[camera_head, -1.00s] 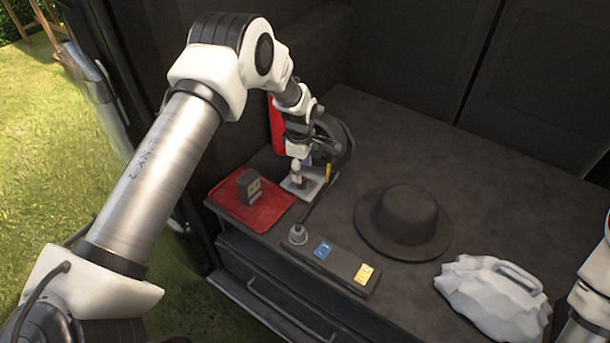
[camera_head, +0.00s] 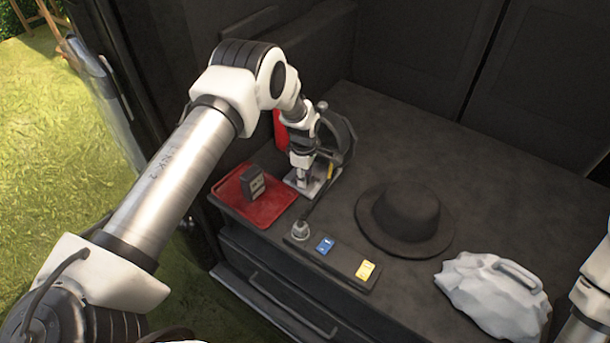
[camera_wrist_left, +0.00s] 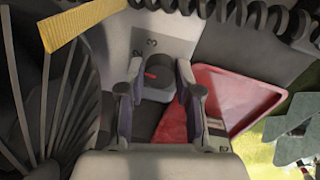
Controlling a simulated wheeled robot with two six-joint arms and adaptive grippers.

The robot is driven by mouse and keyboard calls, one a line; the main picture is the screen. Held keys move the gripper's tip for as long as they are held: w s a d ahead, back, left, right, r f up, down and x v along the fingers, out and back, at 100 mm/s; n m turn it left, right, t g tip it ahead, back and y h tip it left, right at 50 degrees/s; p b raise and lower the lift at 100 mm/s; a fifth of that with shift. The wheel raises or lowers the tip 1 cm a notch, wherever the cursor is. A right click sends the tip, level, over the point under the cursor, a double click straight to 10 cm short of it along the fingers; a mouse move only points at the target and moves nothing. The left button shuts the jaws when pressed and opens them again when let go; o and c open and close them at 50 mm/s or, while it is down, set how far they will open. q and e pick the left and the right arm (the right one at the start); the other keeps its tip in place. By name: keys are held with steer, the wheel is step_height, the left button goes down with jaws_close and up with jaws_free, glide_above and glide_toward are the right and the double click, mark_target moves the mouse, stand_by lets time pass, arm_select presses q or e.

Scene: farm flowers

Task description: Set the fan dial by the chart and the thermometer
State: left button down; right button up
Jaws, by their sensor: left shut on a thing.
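The fan (camera_head: 343,140) stands at the back left of the dark surface, its cage partly hidden by my left arm. Its pale base plate (camera_head: 323,179) carries the dial. My left gripper (camera_head: 303,176) is lowered onto it. In the left wrist view, my left gripper (camera_wrist_left: 158,82) is shut on the dark dial (camera_wrist_left: 157,88), which has a red mark. A small dark box with pale marks (camera_head: 254,182), possibly the thermometer, stands on the red tray. I cannot identify the chart. My right gripper is out of view.
The red tray (camera_head: 268,213) lies left of the fan base. A dark strip (camera_head: 343,260) with a metal knob, a blue tag and a yellow tag lies in front. A black hat (camera_head: 405,217) and a white lumpy object (camera_head: 490,297) are to the right. The back right is clear.

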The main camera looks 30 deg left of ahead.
arm_select(q)
steer(key=m+b, duration=0.1)
steer(key=m, duration=0.1)
steer(key=shift+f+m, duration=0.1)
steer(key=shift+m, duration=0.2)
steer(key=m+b, duration=0.1)
steer(key=m, duration=0.1)
steer(key=shift+m+b, duration=0.3)
steer(key=shift+b, duration=0.05)
steer(key=m+b, duration=0.1)
steer(key=m, duration=0.4)
steer(key=shift+a+b, duration=0.1)
steer(key=shift+b, duration=0.2)
steer(key=c, duration=0.8)
jaws_free()
